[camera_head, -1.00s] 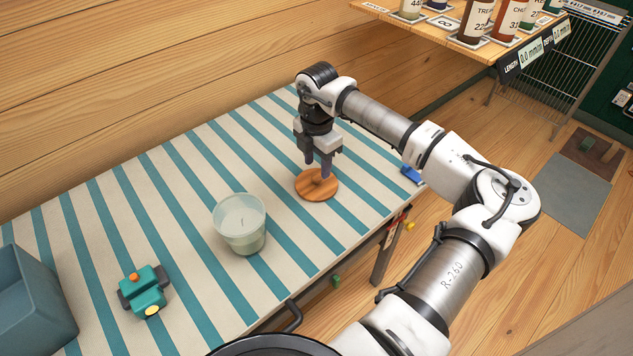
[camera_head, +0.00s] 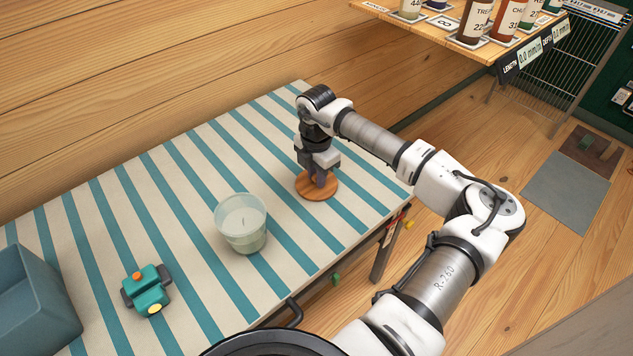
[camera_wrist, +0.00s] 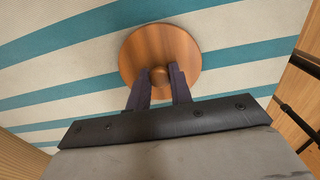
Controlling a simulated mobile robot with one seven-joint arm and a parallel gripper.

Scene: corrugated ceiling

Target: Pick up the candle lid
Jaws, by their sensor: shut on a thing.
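The candle lid (camera_head: 325,193) is a round wooden disc with a small knob. It lies on the striped table, and it also shows in the wrist view (camera_wrist: 160,48). My gripper (camera_head: 318,182) points down over the lid. In the wrist view its two dark fingers (camera_wrist: 159,80) are on either side of the knob, shut on it. The fingers partly hide the knob and the lid's near edge. The candle (camera_head: 241,225) is a clear glass with pale wax and a wick. It stands open on the table, left of the lid and apart from it.
A teal toy car (camera_head: 147,290) and a blue-grey bin (camera_head: 33,305) are at the table's left. The striped table (camera_head: 190,165) has free room behind the candle. A wooden shelf with several bottles (camera_head: 475,40) is at the upper right, beyond the table.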

